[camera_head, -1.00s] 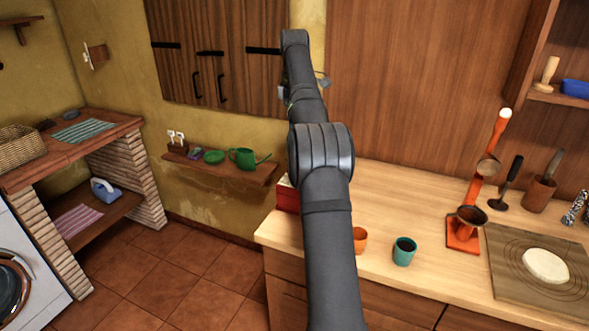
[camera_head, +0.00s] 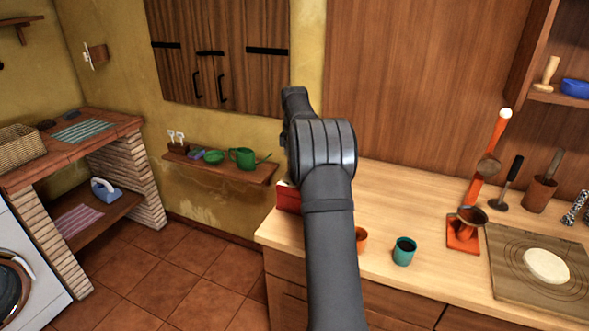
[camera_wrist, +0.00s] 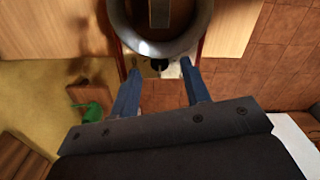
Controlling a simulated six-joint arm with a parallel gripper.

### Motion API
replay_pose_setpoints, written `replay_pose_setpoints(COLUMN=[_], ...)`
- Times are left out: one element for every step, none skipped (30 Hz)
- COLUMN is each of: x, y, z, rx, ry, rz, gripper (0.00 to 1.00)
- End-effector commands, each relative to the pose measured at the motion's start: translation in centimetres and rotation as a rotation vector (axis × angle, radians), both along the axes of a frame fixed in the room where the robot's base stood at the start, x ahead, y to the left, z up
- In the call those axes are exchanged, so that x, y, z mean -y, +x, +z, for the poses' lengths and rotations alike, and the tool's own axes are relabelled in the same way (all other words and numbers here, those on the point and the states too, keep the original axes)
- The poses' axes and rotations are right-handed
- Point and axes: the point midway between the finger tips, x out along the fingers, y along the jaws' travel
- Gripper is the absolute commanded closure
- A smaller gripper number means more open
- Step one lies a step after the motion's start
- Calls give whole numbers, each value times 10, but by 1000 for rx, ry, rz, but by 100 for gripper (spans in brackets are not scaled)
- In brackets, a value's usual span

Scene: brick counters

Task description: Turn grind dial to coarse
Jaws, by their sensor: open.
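A red box-shaped appliance (camera_head: 287,198), probably the grinder, stands at the counter's left end, mostly hidden behind my arm in the head view. In the wrist view a large round grey rim (camera_wrist: 183,46) fills the top centre, with thin red edges on both sides. A small dark knob (camera_wrist: 160,64), perhaps the grind dial, shows just below the rim. My gripper (camera_wrist: 160,68) is open, its two blue fingers apart on either side of the knob. I cannot tell whether they touch anything. The dial's setting cannot be read. The head view hides my gripper behind the arm.
On the counter (camera_head: 400,190), an orange cup (camera_head: 361,239) and a teal cup (camera_head: 404,251) stand near the front edge. An orange lever press (camera_head: 466,233) and a board with dough (camera_head: 546,266) are further right. A wall shelf (camera_head: 225,170) holds a green watering can (camera_head: 243,158).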

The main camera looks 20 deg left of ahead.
Motion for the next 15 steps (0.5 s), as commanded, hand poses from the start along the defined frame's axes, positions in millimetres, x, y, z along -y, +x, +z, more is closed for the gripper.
replay_pose_setpoints(x=[0, 0, 0, 0, 0, 0, 0, 0, 0, 0, 0, 0, 0, 0, 0], y=[0, 0, 0, 0, 0, 0, 0, 0, 0, 0, 0, 0, 0, 0, 0], z=[-7, -10, -14, -16, -18, -20, -21, -22, -23, -23, -23, -23, -23, -23, -23], rx=[-1, -1, -1, 0, 1, 1, 1, 1, 1, 1, 1, 1, 1, 1, 1], ry=[0, 0, 0, 0, 0, 0, 0, 0, 0, 0, 1, 1, 1, 1, 1], rz=[0, 0, 0, 0, 0, 0, 0, 0, 0, 0, 0, 0, 0, 0, 0], gripper=[57, 57, 57, 57, 57, 57, 57, 57, 57, 57, 57, 57, 57, 57, 57])
